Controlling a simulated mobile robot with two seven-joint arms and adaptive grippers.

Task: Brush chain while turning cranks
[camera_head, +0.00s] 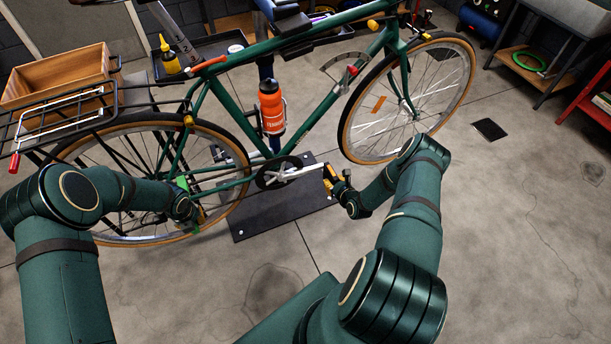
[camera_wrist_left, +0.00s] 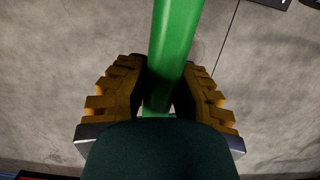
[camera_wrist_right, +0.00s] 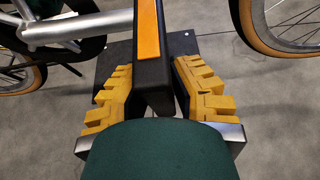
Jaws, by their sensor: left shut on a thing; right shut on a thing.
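The green bicycle (camera_head: 330,97) is held up in the work area, with its chainring (camera_head: 268,178) low in the middle. A silver crank (camera_head: 300,172) points right from the chainring and also shows in the right wrist view (camera_wrist_right: 85,25). My right gripper (camera_head: 335,179) is shut on the black pedal with an orange reflector (camera_wrist_right: 148,45) at the crank's end. My left gripper (camera_head: 197,215) is beside the rear wheel, below the chain (camera_head: 228,184). It is shut on the green brush handle (camera_wrist_left: 175,45). Whether the bristles touch the chain cannot be told.
A black base plate (camera_head: 290,211) lies under the bicycle. An orange bottle (camera_head: 271,107) sits on the frame. A wooden crate (camera_head: 62,74) and a yellow-capped bottle (camera_head: 169,58) are behind the rear rack (camera_head: 60,113). The floor at right is mostly clear.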

